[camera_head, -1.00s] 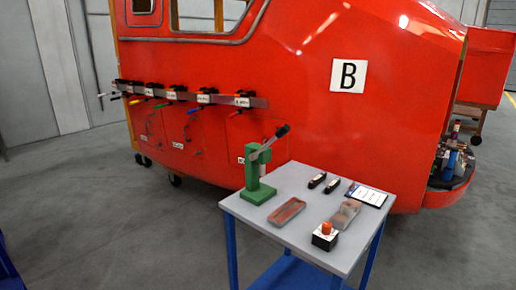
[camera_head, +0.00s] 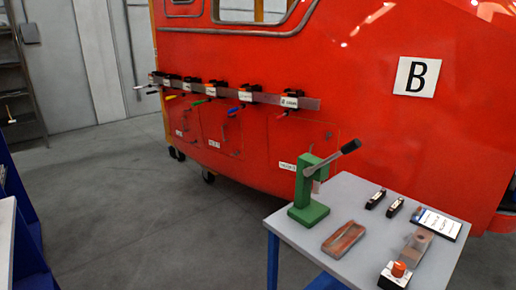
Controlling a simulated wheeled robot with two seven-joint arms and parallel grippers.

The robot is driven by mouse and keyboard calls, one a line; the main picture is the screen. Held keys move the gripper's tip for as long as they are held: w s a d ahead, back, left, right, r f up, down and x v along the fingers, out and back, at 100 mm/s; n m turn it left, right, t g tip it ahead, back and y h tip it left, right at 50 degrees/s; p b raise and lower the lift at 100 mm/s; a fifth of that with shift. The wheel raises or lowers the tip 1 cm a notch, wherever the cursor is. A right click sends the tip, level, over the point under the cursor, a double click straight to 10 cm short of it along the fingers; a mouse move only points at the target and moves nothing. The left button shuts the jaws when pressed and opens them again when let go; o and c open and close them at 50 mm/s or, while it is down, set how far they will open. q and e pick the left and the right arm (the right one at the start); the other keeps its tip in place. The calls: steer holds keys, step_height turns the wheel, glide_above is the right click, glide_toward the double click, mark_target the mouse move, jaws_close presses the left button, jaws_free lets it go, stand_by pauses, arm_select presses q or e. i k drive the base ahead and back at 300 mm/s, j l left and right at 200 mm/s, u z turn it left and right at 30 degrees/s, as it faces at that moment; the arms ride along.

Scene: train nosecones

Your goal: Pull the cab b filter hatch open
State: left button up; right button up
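The red cab (camera_head: 365,95) carries a white sign with a black B (camera_head: 416,76). Low on its side are several hatch panels in a row: a right one (camera_head: 318,142), a middle one (camera_head: 222,128) and a left one (camera_head: 183,118). Each has a small white label, too small to read surely, so I cannot tell which is the filter hatch. The panels look closed. The press partly covers the right panel. Neither of my grippers is in view.
A grey-topped table (camera_head: 350,195) stands before the cab at right, with a green lever press (camera_head: 310,190), a reddish tray (camera_head: 344,238) and a box with an orange knob (camera_head: 397,272). A rail with several coloured-handled valves (camera_head: 235,92) runs above the hatches. Grey floor (camera_head: 130,200) is open at left.

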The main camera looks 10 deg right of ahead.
mark_target(291, 138)
steer(key=i+j+u, duration=0.15)
steer(key=i+u, duration=0.15)
steer(key=i, duration=0.25)
steer(key=i+u, duration=0.3)
steer(key=i, duration=0.3)
steer(key=i+z, duration=0.45)
steer(key=i+j+z, duration=0.15)
steer(key=i+z, duration=0.15)
steer(key=z, duration=0.15)
steer(key=i+j+z, duration=0.25)
steer(key=z, duration=0.2)
steer(key=i, duration=0.1)
